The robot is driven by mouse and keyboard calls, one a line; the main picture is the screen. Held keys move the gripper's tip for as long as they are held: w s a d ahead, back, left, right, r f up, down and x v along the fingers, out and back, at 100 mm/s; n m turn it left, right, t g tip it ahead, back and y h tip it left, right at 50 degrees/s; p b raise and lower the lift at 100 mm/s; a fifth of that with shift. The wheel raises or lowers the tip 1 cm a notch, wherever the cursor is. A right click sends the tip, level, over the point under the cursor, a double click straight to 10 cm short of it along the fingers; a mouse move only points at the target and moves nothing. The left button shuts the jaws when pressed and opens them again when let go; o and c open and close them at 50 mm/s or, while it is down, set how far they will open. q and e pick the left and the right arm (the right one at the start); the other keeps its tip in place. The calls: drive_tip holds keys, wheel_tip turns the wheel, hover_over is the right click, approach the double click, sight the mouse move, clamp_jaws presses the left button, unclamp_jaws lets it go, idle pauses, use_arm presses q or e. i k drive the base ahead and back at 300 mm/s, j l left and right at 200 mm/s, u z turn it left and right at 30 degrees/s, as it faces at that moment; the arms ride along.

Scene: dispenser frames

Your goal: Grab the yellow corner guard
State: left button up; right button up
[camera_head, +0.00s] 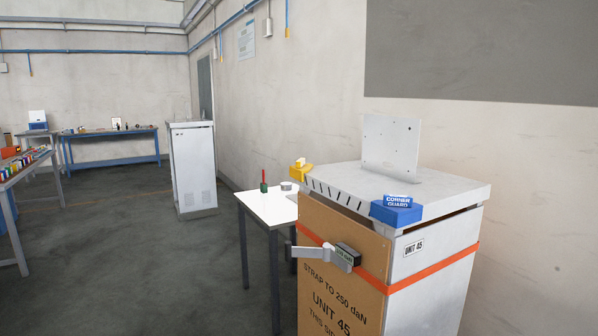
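The yellow corner guard (301,172) sits at the far left corner of the grey cabinet top (335,186). It is small in view, and its lower part is partly hidden by the top's edge. A blue corner guard (396,212) with white "CORNER GUARD" lettering sits on the near corner of the same top. Neither of my grippers is in view, so nothing shows near either guard.
An orange strap (433,268) runs around the cabinet and its cardboard panel (341,301). A grey tensioner (336,256) juts out left from it. A white side table (265,207) stands behind, left. An upright plate (390,146) stands on top. Floor at left is open.

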sight(297, 171)
drive_tip(key=i+j+z, duration=0.1)
drive_tip(key=i+j, duration=0.8)
